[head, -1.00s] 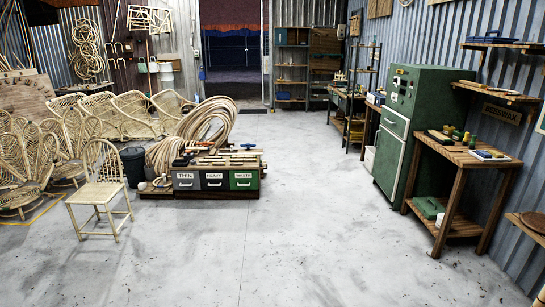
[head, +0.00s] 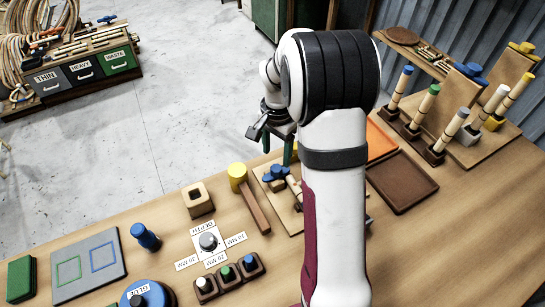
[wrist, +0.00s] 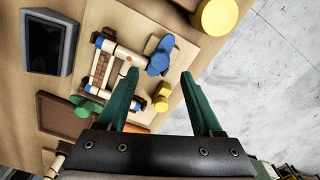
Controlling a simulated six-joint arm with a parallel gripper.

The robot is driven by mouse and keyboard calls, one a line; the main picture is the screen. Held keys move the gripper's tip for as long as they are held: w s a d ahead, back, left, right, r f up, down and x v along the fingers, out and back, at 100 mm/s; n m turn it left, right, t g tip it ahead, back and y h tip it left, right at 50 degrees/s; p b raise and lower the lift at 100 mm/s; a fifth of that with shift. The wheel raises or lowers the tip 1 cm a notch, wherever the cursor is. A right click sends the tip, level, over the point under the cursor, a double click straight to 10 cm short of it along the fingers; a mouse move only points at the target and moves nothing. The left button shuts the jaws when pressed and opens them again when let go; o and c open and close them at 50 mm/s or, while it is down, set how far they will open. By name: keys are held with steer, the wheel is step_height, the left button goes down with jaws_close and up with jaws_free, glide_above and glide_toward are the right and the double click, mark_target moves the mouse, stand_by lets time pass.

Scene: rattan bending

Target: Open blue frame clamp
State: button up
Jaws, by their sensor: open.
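The blue frame clamp (wrist: 158,60) shows in the wrist view as a rounded blue knob beside a pale wooden frame with blue end pieces. In the head view its blue knob (head: 276,173) shows just left of my arm, and the arm hides much of the frame. My gripper (wrist: 159,78) is open and empty, its two green fingers spread on either side of the knob in the picture. I cannot tell the gap in height. In the head view my gripper (head: 279,146) hangs over the bench's far edge.
A yellow-headed mallet (head: 237,172) lies left of the clamp. A yellow knob (wrist: 162,100) and a green knob (wrist: 88,107) sit near the frame. A brown tray (head: 402,183) and upright handled tools stand right of my arm. A depth dial (head: 208,242) is in front.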

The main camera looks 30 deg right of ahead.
mark_target(276, 167)
step_height(276, 167, down, 6)
steer(key=shift+r, duration=0.1)
jaws_close()
stand_by(0.4)
